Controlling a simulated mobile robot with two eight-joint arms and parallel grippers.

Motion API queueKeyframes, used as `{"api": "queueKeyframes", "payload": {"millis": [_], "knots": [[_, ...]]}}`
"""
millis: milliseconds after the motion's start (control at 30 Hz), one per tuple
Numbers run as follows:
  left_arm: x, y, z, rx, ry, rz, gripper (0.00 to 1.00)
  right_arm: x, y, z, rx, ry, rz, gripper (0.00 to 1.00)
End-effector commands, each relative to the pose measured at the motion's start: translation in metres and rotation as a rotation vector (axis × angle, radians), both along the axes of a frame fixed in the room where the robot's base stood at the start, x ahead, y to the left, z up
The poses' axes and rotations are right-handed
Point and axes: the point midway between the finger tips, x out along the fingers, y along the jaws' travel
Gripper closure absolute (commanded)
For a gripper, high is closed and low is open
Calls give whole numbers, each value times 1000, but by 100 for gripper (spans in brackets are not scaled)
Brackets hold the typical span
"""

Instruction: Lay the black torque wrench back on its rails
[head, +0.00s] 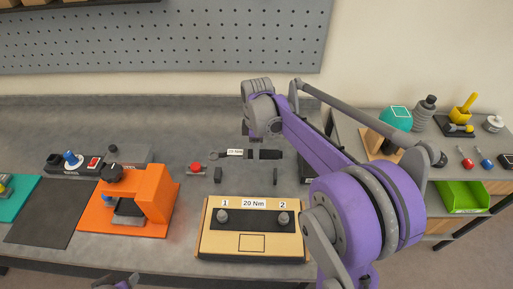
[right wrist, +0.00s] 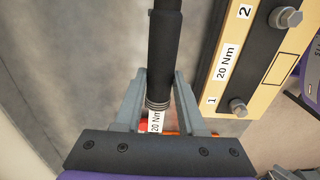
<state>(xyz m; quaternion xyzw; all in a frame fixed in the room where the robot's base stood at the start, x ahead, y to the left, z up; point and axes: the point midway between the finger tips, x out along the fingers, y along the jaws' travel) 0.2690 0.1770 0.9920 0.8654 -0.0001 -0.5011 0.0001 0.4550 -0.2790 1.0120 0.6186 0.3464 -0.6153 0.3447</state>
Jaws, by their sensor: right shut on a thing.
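The black torque wrench (head: 264,154) has a long dark handle and a white 20 Nm label, with its head to the left in the head view. My right gripper (head: 258,138) is shut on it; in the right wrist view the fingers (right wrist: 160,78) straddle the handle (right wrist: 165,45) close to the label. Two small dark rail posts, left (head: 218,174) and right (head: 275,176), stand on the bench just below the wrench in the head view. The wrench appears raised behind or above them; its exact height is unclear.
A cardboard-coloured box (head: 250,244) marked 20 Nm, with two bolts, sits in front of the rails. A red-knobbed part (head: 195,168) is beside the left post. An orange fixture (head: 150,200) stands left. A side table (head: 370,130) with several items is right.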

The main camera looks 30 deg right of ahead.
Motion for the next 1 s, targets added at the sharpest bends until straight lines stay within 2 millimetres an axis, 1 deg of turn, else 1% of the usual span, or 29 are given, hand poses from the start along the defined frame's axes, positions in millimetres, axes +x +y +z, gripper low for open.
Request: {"api": "queueKeyframes", "payload": {"millis": [200,367,800,1000], "knots": [[-1,0,-2,0,2,0,50,0,-1,0,0,0,0,100],[-5,0,-10,0,10,0,50,-1,-1,-10,0,2,0,100],[-21,0,-48,0,40,0,50,-1,0,-61,0,2,0,100],[-26,0,-62,0,49,0,50,-1,0,-79,1,2,0,100]]}}
